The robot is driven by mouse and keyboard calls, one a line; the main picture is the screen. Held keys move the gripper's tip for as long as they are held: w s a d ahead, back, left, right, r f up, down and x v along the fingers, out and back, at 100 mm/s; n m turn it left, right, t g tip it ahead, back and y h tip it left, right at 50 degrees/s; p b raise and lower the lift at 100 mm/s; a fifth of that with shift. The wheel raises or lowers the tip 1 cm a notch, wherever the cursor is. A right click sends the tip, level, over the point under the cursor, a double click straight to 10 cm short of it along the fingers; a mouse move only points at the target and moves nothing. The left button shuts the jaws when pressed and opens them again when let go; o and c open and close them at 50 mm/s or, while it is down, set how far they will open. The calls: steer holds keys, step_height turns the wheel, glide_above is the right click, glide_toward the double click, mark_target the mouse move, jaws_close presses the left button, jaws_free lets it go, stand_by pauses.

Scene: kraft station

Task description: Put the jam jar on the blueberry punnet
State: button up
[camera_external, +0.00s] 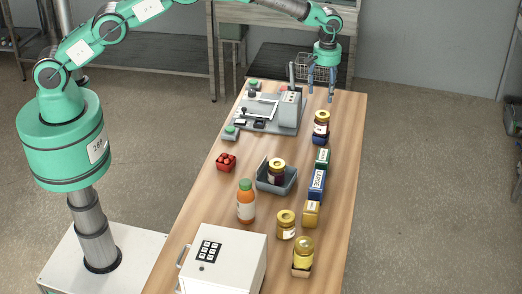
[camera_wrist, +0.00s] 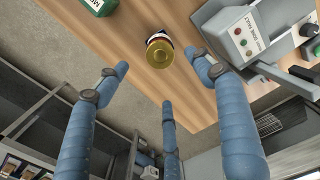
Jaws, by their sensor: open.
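A jam jar (camera_external: 321,121) with a gold lid and dark contents stands upright near the table's far right edge. It appears to rest on a small dark blue box (camera_external: 319,139), which looks like the blueberry punnet; its contents are too small to make out. In the wrist view the jar's gold lid (camera_wrist: 160,54) faces me and hides most of what is below. My gripper (camera_external: 321,97) is open and empty, above and beyond the jar. Its blue fingers (camera_wrist: 160,76) are spread apart and do not visibly touch the jar.
A similar dark jar (camera_external: 277,166) stands in a grey tray (camera_external: 262,184). Several small boxes (camera_external: 317,185) line the right edge. A grey machine (camera_external: 290,108) stands left of the jar.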

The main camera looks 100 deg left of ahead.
steer(key=s+d+r+m+t, duration=0.1)
steer(key=s+d+r+m, duration=0.2)
steer(key=s+d+r, duration=0.65)
steer(key=s+d+r+m+t, duration=0.15)
steer(key=s+d+r, duration=0.35)
steer(key=r, duration=0.8)
steer(key=s+d+r+m, duration=0.45)
steer(key=d+r, duration=0.35)
steer(key=r, duration=0.4)
steer(key=s+d+r+m, duration=0.1)
steer(key=s+d+r, duration=0.15)
steer(key=s, duration=0.35)
steer(key=s+d+r+m, duration=0.1)
steer(key=s+d+r, duration=0.15)
steer(key=s, duration=0.25)
steer(key=s+d+f+m+t, duration=0.1)
steer(key=s+d+f+m, duration=0.1)
steer(key=s, duration=0.8)
steer(key=s+d+f+m+t, duration=0.1)
steer(key=s+d, duration=0.4)
steer(key=s, duration=0.5)
steer(key=s+d+f+m+t, duration=0.1)
steer(key=s+d+f+m, duration=0.1)
steer(key=s, duration=0.8)
steer(key=shift+d+f+m, duration=0.35)
steer(key=shift+d+m, duration=0.4)
steer(key=shift+m, duration=0.25)
steer(key=shift+s, duration=0.1)
